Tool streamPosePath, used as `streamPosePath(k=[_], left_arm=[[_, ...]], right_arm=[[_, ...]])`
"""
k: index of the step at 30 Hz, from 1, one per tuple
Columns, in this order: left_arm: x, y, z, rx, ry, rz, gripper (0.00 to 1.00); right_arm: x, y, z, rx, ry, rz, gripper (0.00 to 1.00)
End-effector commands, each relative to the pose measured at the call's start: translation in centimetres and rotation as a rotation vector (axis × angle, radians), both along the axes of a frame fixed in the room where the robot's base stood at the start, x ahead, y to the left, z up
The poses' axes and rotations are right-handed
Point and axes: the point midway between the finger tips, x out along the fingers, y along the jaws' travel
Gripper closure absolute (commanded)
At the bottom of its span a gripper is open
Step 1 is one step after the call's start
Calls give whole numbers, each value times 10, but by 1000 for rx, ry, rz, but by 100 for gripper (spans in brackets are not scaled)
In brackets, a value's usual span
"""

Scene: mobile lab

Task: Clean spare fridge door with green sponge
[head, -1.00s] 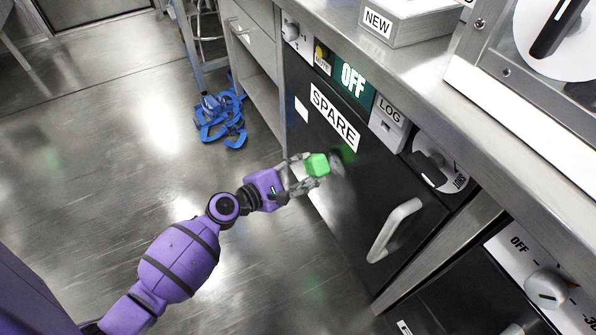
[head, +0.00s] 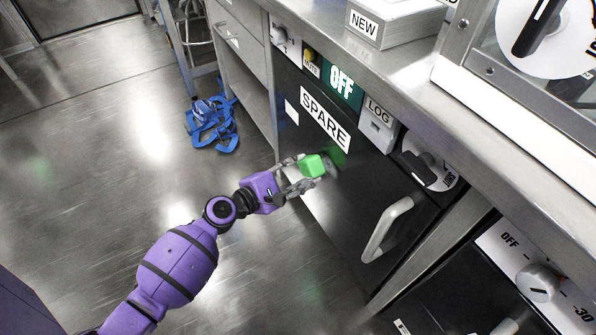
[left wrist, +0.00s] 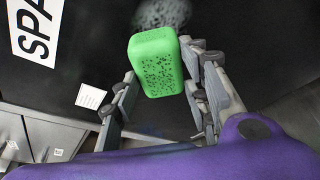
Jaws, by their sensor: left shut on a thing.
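The green sponge (head: 312,166) is held by my left gripper (head: 305,174) in front of the black spare fridge door (head: 345,200). In the left wrist view the sponge (left wrist: 156,62) sits between the fingers of my left gripper (left wrist: 165,85). A greyish smudge (left wrist: 163,13) shows on the door just beyond the sponge; in the head view it shows (head: 330,163) at the sponge's right edge. Whether the sponge touches the door I cannot tell. The door carries a "SPARE" label (head: 325,122) and a light handle (head: 388,228). My right gripper is not in view.
A lit "OFF" display (head: 341,88), a "LOG" slot (head: 379,124) and a dial (head: 426,163) line the panel above the door. Blue straps (head: 211,125) lie on the floor at upper left. A second black unit (head: 450,300) stands at lower right. Open floor lies left.

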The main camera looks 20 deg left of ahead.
Motion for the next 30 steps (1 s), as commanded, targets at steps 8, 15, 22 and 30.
streamPosePath(k=[8, 15, 22, 30], left_arm=[[4, -4, 0, -1, 0, 0, 79], [8, -7, 0, -1, 0, 0, 79], [6, -10, 0, -2, 1, 0, 79], [-8, -26, 2, -1, 0, 1, 79]], right_arm=[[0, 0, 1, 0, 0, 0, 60], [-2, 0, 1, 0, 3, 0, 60], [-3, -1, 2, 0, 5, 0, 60], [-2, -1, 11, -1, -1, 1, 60]])
